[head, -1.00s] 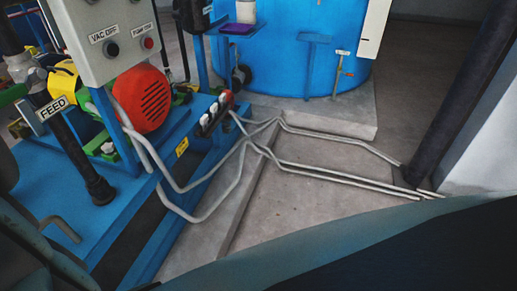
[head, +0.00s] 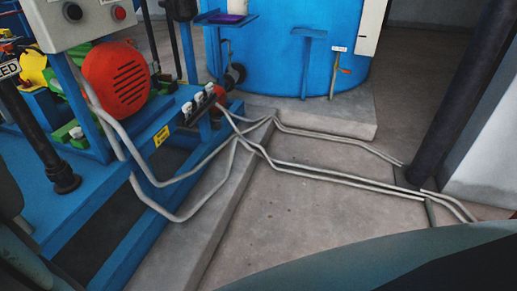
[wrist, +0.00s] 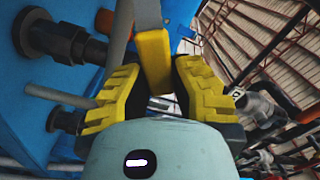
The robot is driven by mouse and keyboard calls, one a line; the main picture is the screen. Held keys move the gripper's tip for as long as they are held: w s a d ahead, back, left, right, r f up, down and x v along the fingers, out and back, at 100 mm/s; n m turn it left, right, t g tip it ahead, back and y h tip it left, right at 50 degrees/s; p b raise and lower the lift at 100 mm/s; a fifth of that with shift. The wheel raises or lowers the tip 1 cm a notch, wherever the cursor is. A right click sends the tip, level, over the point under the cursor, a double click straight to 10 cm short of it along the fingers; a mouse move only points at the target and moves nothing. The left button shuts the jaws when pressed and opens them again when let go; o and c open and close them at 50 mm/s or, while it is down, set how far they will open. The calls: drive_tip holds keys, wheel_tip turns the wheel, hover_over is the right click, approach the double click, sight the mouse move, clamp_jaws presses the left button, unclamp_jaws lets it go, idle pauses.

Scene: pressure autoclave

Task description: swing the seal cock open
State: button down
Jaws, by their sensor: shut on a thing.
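In the wrist view my gripper (wrist: 157,72) is shut on a yellow grip at the end of a flat pale lever (wrist: 148,14). The lever runs up out of the picture; I take it for the seal cock's handle, but no label on it shows. Its pivot and valve body are not visible, so its angle to a pipe cannot be told. The head view does not show my gripper. There, a small tagged cock with an orange handle (head: 346,71) is on the blue tank (head: 280,50); its tag is too small to read.
A blue skid with a red round guard (head: 115,83) and control box stands at left. Grey pipes (head: 340,177) run low across the floor to a dark column (head: 468,100). Dark pipe fittings (wrist: 62,42) are close left of my gripper. Concrete floor (head: 300,220) is bare in front.

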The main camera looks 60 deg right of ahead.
drive_tip(key=shift+w+d+f+m+b, duration=0.1)
drive_tip(key=shift+d+f+m+b, duration=0.15)
drive_tip(key=shift+f+m+b, duration=0.75)
drive_tip(key=shift+w+d+f+m+b, duration=0.1)
drive_tip(key=shift+d+f+m+b, duration=0.15)
drive_tip(key=shift+f+m+b, duration=0.8)
drive_tip(key=shift+w+d+f+m+b, duration=0.1)
drive_tip(key=shift+d+f+m+b, duration=0.15)
drive_tip(key=shift+f+m+b, duration=0.75)
drive_tip(key=shift+r+m+b, duration=0.25)
drive_tip(key=shift+b, duration=0.15)
drive_tip(key=c, duration=0.8)
unclamp_jaws()
drive_tip(key=shift+r, duration=0.1)
drive_tip(key=v, duration=0.7)
drive_tip(key=shift+s+r, duration=0.1)
drive_tip(key=shift+s, duration=0.15)
